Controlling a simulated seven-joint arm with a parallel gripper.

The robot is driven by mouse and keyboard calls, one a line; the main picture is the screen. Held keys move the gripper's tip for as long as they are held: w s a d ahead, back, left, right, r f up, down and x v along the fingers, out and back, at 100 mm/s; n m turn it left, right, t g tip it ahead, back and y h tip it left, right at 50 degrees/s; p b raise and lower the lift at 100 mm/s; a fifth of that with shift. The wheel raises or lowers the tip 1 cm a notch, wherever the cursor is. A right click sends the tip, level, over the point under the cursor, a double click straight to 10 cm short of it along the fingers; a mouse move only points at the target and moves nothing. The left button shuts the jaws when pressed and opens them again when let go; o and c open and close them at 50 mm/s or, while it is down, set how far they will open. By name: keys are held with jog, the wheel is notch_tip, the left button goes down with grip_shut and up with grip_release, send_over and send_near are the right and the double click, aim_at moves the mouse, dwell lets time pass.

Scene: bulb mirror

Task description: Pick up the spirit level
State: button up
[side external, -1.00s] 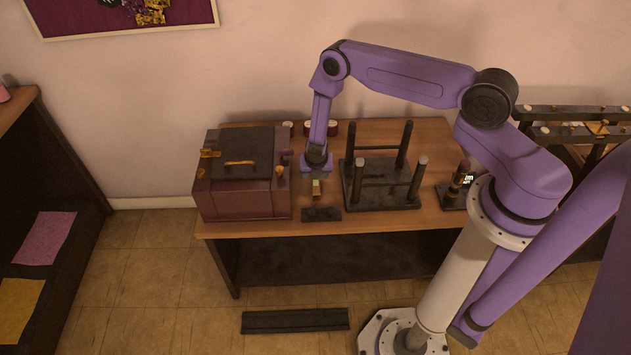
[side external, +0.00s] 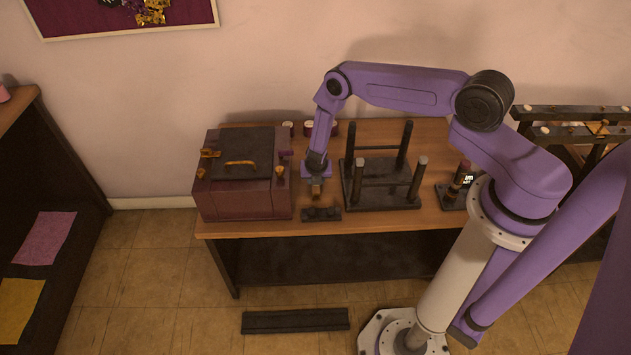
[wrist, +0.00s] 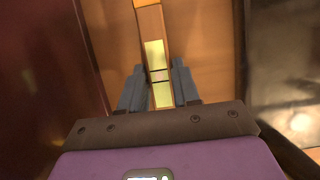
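The spirit level (wrist: 158,72) is a narrow orange-brown bar with pale yellow-green vial faces. In the wrist view it runs up the middle of the picture, between the two grey fingers of my gripper (wrist: 159,66). One finger is on each side, close to the bar; firm contact on both sides does not show. In the side view my gripper (side external: 316,183) points down at the tabletop, between the maroon box and the dark rack. It hides most of the level there.
The maroon box (side external: 245,203) with a dark lid stands close on the left. A dark rack with upright posts (side external: 381,200) stands close on the right. A low dark block (side external: 321,214) lies in front, and small jars (side external: 288,127) stand behind. The wooden table (side external: 345,226) is bare along its front edge.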

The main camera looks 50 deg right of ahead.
jog(key=shift+r, duration=0.1)
jog(key=shift+r, duration=0.1)
grip_shut()
notch_tip(320, 180, up, 15)
dwell(1.1)
